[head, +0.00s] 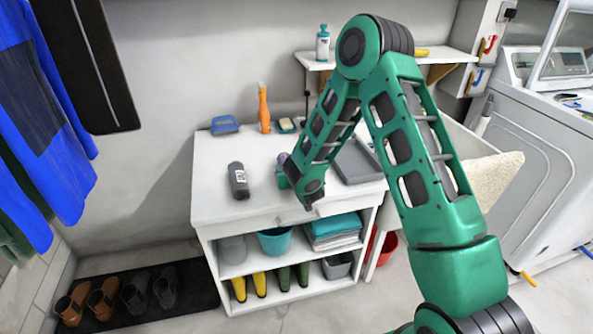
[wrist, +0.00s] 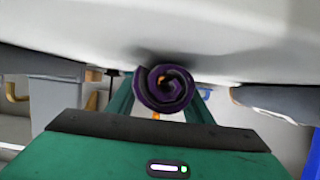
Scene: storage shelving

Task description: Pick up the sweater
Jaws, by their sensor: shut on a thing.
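The sweater seems to be the tight purple and dark grey roll (wrist: 163,89) in the wrist view, seen end-on as a spiral between the fingers of my gripper (wrist: 160,85). My gripper is shut on it. In the head view a small purple bit of the roll (head: 282,158) shows at my gripper, over the white cabinet top (head: 215,160). My arm hides most of the roll there. A pale surface lies close to the roll in the wrist view; I cannot tell whether they touch.
A dark bottle (head: 238,181) lies left of my gripper. A blue box (head: 225,125), an orange bottle (head: 264,108) and a grey tray (head: 356,161) are also on top. Blue clothes (head: 40,120) hang left; a white washing machine (head: 540,140) stands right.

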